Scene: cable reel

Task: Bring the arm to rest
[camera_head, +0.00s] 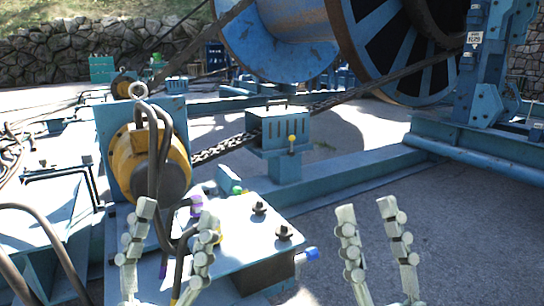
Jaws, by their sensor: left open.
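My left gripper (177,212) is at the lower left of the head view. Its two pale jointed fingers stand upright and apart, in front of the blue machine base. Dark hoses pass behind and between the fingers, and I cannot tell whether any touch them. My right gripper (366,208) is at the lower middle right. Its fingers are also upright and apart, with only grey ground showing between them. Nothing is held in it. Both arms below the fingers are mostly out of the picture.
A yellow motor (150,162) with hanging dark hoses stands close behind my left gripper. A blue plate (240,228) with black knobs lies between the grippers. A blue box (277,128), a blue beam (345,168) and a large cable reel (285,40) are farther back. Ground at right is clear.

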